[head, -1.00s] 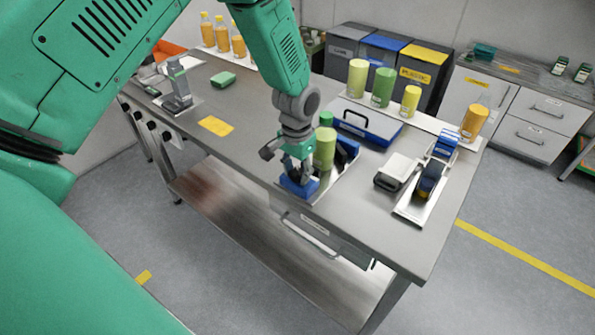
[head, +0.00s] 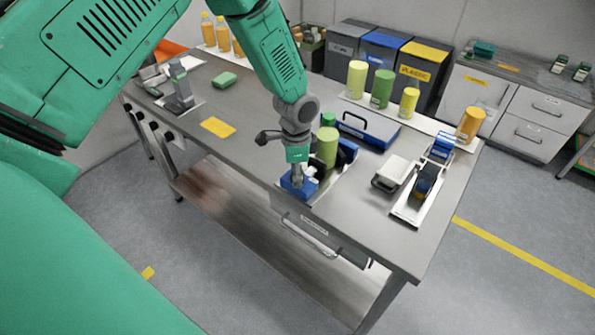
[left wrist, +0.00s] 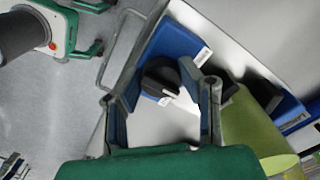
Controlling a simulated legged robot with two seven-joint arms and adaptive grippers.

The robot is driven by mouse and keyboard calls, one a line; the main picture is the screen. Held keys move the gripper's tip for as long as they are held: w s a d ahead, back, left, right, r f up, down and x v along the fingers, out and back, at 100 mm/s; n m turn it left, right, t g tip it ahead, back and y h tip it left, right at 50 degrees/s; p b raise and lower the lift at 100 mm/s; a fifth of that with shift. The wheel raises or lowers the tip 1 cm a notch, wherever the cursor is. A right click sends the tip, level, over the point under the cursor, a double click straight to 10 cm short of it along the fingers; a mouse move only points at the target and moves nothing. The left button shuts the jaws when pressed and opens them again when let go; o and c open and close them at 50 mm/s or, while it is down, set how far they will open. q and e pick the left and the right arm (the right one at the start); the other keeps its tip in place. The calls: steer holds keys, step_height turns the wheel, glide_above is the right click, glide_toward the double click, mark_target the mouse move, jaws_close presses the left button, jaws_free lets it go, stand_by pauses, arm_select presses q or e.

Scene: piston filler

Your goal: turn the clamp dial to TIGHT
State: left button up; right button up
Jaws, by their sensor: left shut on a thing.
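The clamp dial (left wrist: 160,77) is a black round knob with a white pointer mark, on a blue block (left wrist: 180,45) at the table's front edge. The blue block (head: 299,184) also shows in the head view, where my gripper hides most of the dial. My left gripper (head: 297,177) points straight down onto the block. In the left wrist view its two fingers (left wrist: 164,80) are shut on the dial, one on each side. I cannot read the TIGHT mark. My right gripper (left wrist: 97,28) shows at the top left of the left wrist view, fingers apart and empty.
A yellow-green cylinder (head: 327,146) stands close beside my left gripper. A blue case (head: 364,129) lies behind it. A white tray (head: 409,210) with a dark device is to the right.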

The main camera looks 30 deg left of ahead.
arm_select(q)
steer(key=m, duration=0.2)
steer(key=m+p, duration=0.1)
steer(key=m, duration=0.1)
steer(key=shift+w+a+r+m, duration=0.1)
steer(key=shift+w+m, duration=0.05)
steer(key=shift+m, duration=0.15)
steer(key=shift+w+m, duration=0.15)
steer(key=shift+m, duration=1.75)
steer(key=shift+r+p, duration=0.1)
steer(key=shift+p, duration=0.2)
steer(key=o, duration=1.1)
steer(key=shift+o, duration=0.2)
steer(key=shift+a, duration=0.1)
step_height(320, 180, up, 12)
steer(key=shift+f, duration=0.2)
